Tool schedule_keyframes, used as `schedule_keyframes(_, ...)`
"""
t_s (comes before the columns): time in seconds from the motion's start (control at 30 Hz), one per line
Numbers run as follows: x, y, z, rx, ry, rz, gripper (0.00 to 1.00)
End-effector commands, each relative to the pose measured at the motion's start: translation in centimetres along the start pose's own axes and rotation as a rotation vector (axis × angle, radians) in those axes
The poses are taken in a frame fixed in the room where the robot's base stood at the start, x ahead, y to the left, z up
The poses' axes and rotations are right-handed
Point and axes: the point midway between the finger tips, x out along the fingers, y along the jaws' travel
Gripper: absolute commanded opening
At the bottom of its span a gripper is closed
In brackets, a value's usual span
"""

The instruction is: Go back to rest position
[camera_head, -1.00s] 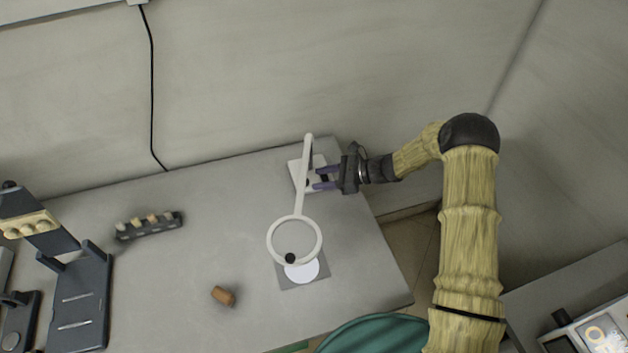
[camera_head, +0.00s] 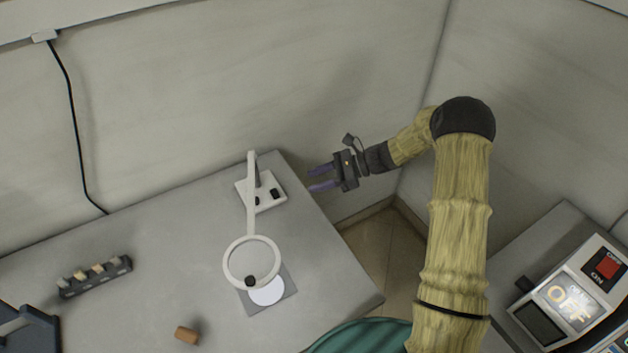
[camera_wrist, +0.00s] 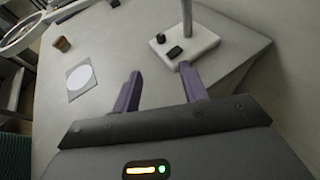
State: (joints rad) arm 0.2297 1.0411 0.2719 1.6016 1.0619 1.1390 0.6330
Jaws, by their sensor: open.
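My gripper (camera_head: 320,178) is open and empty, its purple fingers pointing left, just off the right edge of the grey table (camera_head: 340,283) in the head view. The arm reaches it from the right. A white ring lamp (camera_head: 227,262) on a stand with a white base (camera_head: 270,203) is to the left of the gripper, apart from it. In the wrist view the open fingers (camera_wrist: 163,92) show with nothing between them. The lamp base (camera_wrist: 203,42) lies beyond the right finger.
A white disc on a grey square (camera_head: 268,291) lies under the ring. A small brown piece (camera_head: 187,335) and a dark rack with several pale pieces (camera_head: 95,278) are on the table. A device with a red switch (camera_head: 607,265) is at right. Walls stand behind.

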Motion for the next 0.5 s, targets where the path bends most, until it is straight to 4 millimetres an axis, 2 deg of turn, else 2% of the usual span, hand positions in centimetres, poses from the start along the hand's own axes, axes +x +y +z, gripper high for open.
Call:
schedule_keyframes(0.33,0.0,0.1,0.1,-0.006,0.007,0.002,0.43)
schedule_keyframes(0.5,-0.6,1.9,0.8,-0.084,0.107,0.040,0.43)
